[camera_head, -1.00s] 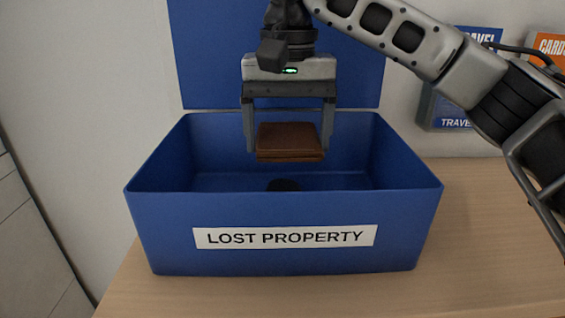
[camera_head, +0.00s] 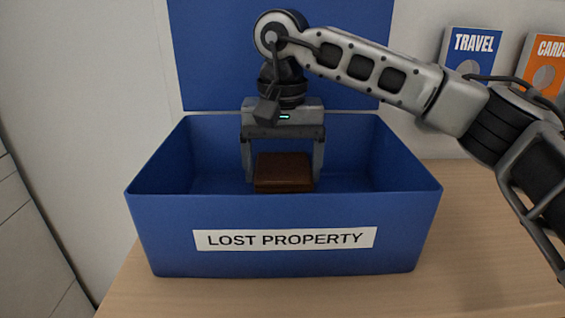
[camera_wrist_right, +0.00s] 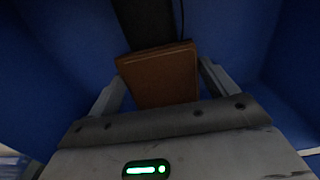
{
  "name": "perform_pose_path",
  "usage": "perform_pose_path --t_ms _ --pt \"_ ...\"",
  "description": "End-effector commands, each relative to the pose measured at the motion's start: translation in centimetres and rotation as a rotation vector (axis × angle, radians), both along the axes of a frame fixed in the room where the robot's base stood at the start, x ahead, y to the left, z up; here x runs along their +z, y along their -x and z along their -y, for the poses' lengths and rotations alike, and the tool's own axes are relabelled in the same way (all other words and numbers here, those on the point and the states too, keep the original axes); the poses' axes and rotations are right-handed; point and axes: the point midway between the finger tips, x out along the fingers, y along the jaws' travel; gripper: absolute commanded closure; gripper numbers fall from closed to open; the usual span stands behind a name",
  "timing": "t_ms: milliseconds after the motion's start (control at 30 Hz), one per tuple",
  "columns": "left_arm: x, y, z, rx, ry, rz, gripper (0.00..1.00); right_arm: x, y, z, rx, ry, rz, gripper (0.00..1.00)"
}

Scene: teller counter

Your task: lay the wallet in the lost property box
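The brown wallet (camera_head: 284,173) is inside the blue lost property box (camera_head: 165,225), below the rim and near the middle. My right gripper (camera_head: 283,181) points down into the box with one finger at each side of the wallet. In the right wrist view the wallet (camera_wrist_right: 163,78) lies between the two fingertips (camera_wrist_right: 162,70), which appear to touch its edges. The box's front wall hides the floor beneath the wallet, so I cannot tell whether it touches the bottom. My left gripper is not in view.
The box's blue lid (camera_head: 220,55) stands upright behind it. A dark object (camera_wrist_right: 145,20) lies in the box beyond the wallet. Travel (camera_head: 472,60) and card (camera_head: 543,75) leaflet holders stand at the back right. The wooden counter (camera_head: 465,240) is bare at right.

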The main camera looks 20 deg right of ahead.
Motion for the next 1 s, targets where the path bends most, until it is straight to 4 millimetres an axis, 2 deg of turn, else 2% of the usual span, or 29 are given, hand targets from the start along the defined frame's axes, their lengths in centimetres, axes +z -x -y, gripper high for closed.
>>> perform_pose_path --t_ms 367,467,800,1000 --pt "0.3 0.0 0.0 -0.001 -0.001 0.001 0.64 0.7 0.0 0.0 0.000 -0.001 0.001 0.00" --pt "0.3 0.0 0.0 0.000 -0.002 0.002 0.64 2.1 0.0 -0.1 0.000 -0.002 0.004 0.00" --pt "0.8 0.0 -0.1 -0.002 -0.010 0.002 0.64 9.4 0.0 -0.1 0.000 -0.001 0.003 0.00" --pt "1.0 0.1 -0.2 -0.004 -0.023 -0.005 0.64 12.0 0.0 0.0 0.000 0.001 0.001 0.00"
